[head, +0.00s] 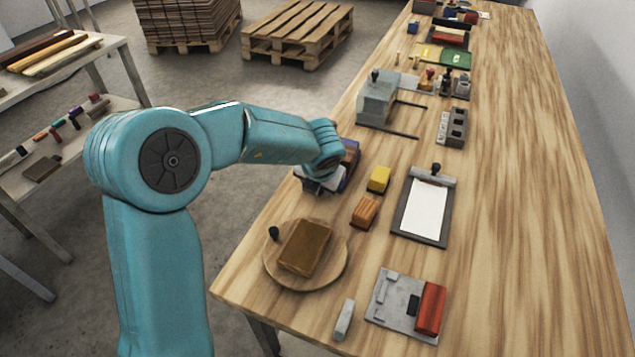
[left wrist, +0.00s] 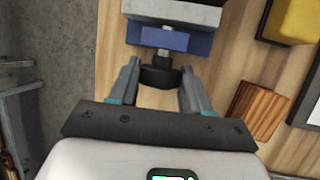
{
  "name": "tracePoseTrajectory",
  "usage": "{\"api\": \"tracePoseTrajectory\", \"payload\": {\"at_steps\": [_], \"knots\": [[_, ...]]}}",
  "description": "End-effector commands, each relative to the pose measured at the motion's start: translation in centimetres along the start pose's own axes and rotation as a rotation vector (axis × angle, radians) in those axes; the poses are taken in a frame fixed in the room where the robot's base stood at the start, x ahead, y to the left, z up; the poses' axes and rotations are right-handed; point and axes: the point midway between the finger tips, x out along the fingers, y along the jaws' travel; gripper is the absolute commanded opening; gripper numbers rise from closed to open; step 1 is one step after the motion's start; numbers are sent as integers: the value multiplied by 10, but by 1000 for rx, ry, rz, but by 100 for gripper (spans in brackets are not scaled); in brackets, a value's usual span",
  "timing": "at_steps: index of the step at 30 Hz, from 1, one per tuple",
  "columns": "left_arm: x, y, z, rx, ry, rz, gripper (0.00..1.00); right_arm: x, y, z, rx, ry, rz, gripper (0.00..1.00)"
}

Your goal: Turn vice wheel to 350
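The vice, with a blue jaw block (left wrist: 172,40) and pale grey parts, is at the top of the left wrist view. In the head view the vice (head: 350,158) is mostly hidden behind my left arm's wrist. Its dark round wheel (left wrist: 160,78) sits on a short grey screw at the vice's near side. My left gripper (left wrist: 160,72) is open, one finger on each side of the wheel, with small gaps seeming to show. In the head view my left gripper (head: 321,186) is at the table's left edge, its fingers unclear. My right gripper is in neither view.
A yellow block (head: 379,179) and a striped wooden block (head: 364,212) lie right of the vice. A round board (head: 271,277) with a brown block is nearer. A clipboard (head: 410,235) lies farther right. The table's right side is clear.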

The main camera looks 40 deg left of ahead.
Motion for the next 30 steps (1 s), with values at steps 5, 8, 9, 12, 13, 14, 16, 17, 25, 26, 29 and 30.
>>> {"api": "tracePoseTrajectory", "payload": {"at_steps": [5, 8, 9, 12, 13, 14, 16, 17, 25, 26, 29, 30], "knots": [[1, -3, -1, 34, 6, 64, 17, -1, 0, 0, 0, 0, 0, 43], [1, -3, 0, 66, 6, 142, 18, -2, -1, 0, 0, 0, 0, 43], [2, -4, -1, 78, 7, 171, 18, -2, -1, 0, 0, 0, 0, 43], [2, -3, 0, 94, 3, 218, 18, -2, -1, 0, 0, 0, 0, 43], [2, -3, 0, 96, 3, 225, 17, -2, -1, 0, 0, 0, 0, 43], [2, -3, 0, 97, 3, 229, 17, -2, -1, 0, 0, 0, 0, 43], [2, -2, 0, 96, 3, 230, 17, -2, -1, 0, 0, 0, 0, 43], [2, -2, 0, 96, 3, 230, 17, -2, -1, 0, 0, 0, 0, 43], [2, -2, 0, 95, 2, 228, 73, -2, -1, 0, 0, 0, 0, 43], [2, -2, 0, 95, 2, 228, 73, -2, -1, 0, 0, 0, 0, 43], [2, -2, 1, 95, 2, 228, 73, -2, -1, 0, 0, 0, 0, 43], [2, -2, 1, 95, 2, 228, 73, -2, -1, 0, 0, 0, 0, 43]]}}
